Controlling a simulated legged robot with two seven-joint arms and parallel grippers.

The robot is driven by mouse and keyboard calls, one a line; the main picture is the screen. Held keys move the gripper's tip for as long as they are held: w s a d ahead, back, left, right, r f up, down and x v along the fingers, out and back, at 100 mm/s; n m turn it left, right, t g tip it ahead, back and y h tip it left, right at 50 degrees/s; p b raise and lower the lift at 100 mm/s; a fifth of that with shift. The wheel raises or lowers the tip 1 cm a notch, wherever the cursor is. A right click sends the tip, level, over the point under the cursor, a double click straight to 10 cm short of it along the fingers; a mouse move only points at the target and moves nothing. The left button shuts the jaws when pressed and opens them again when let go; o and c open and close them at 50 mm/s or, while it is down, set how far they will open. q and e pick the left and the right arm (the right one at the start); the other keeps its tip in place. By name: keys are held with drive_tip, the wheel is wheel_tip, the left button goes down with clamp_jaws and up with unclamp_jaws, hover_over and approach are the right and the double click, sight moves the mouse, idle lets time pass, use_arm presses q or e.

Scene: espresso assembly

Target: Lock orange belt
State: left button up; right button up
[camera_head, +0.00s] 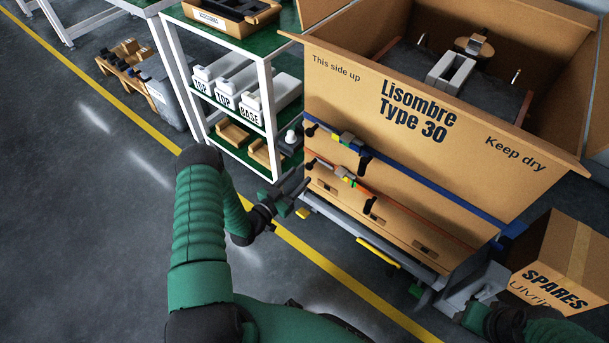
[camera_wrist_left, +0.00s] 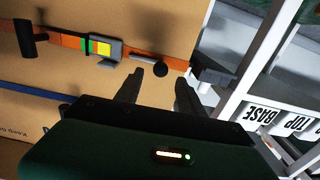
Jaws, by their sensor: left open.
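The orange belt (camera_head: 395,202) runs across the front of the large cardboard crate, below a blue belt (camera_head: 440,195). Its buckle (camera_head: 350,181) has green and yellow parts and sits near the crate's left side. In the left wrist view the orange belt (camera_wrist_left: 62,43) crosses the upper left, with the buckle (camera_wrist_left: 103,47) and a dark-knobbed lever (camera_wrist_left: 150,62) beside it. My left gripper (camera_head: 306,184) is open and empty, just left of the buckle. Its fingers (camera_wrist_left: 158,88) point toward the crate below the lever, apart from the belt. My right arm shows at the lower right; its jaws are not clear.
The cardboard crate (camera_head: 335,105) stands on a wheeled cart with a yellow bar (camera_head: 378,252). A white-framed shelf (camera_head: 238,115) with labelled bins is close on the left. A spares box (camera_head: 560,250) is at the right. The floor left of the yellow line is mostly clear.

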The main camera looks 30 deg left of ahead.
sight(307, 168)
use_arm(q)
drive_tip(key=shift+w+d+b, duration=0.1)
drive_tip(key=shift+w+b, duration=0.3)
drive_tip(key=shift+w, duration=1.6)
clamp_jaws()
drive_tip(key=shift+f, duration=0.1)
